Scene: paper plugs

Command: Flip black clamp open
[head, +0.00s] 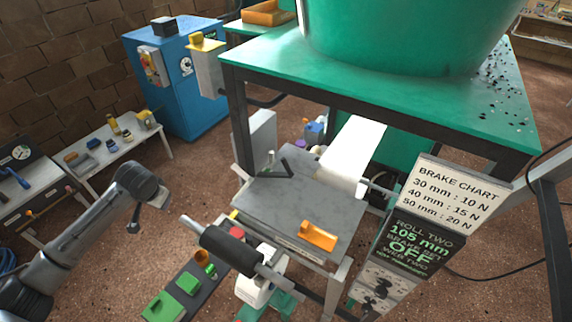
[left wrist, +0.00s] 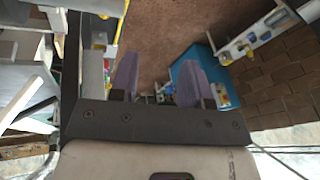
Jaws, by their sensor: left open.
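A small black angled lever, which looks like the black clamp (head: 288,168), sits at the far left part of the grey metal plate (head: 290,208) in the head view. It is small, and I cannot tell exactly how its arm lies. My left gripper (head: 134,222) hangs over the floor at the left, well apart from the plate and the clamp. In the left wrist view its two purple-grey fingers (left wrist: 158,85) are spread with nothing between them. The clamp is not seen in the wrist view. My right gripper is in neither view.
An orange piece (head: 318,236) lies on the plate. A black roller (head: 230,249) and a red button (head: 237,232) stand at its front left. A brake chart sign (head: 456,195) rises at the right. A green table (head: 390,85) stands behind. Open floor lies left of the plate.

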